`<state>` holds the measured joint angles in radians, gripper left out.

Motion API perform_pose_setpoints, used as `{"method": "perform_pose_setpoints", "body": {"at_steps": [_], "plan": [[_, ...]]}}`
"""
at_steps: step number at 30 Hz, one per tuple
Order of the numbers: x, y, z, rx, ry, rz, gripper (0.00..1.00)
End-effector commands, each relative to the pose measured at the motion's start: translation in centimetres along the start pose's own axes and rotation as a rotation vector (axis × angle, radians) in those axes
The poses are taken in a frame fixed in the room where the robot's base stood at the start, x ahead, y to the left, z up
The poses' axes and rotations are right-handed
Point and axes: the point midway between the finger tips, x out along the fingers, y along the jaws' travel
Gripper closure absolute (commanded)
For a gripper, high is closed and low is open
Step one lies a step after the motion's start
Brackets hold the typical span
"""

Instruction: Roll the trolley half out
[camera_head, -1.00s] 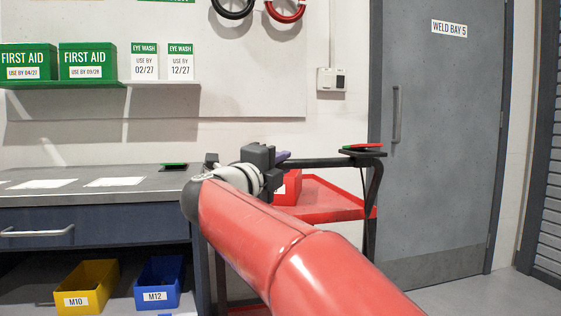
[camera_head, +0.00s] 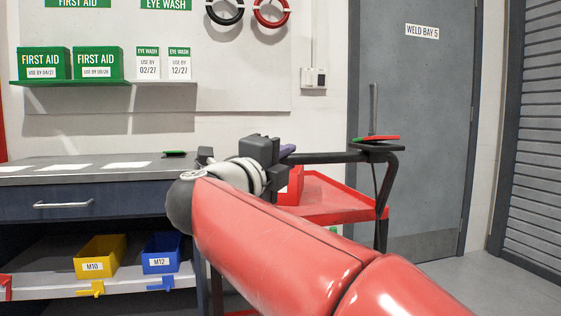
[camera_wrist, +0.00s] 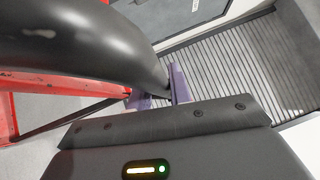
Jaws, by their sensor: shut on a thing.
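The red trolley (camera_head: 330,197) stands just right of the workbench, partly hidden behind my arm. Its black tubular handle (camera_head: 345,157) runs along the top and bends down at the right end. My gripper (camera_head: 287,150), with purple fingers, is shut on the handle near its left part in the head view. In the wrist view the dark handle tube (camera_wrist: 95,45) crosses the upper left and passes between the purple fingers (camera_wrist: 160,88). Part of the red trolley frame (camera_wrist: 50,82) shows at the left there. The trolley's lower part is mostly hidden.
The workbench (camera_head: 100,174) stands at the left, with a yellow M10 bin (camera_head: 93,268) and a blue M12 bin (camera_head: 160,262) on its lower shelf. A grey door (camera_head: 418,120) is behind the trolley. Clear floor (camera_head: 465,285) lies at the right.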

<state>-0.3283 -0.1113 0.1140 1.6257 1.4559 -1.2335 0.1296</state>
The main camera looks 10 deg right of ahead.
Motion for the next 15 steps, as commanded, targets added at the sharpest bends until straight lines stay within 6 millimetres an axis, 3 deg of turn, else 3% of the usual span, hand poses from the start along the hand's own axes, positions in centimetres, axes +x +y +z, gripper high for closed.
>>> {"method": "perform_pose_setpoints", "body": {"at_steps": [15], "plan": [[-1.1, -0.14, -1.04, -0.003, -0.001, 0.003, 1.0]]}}
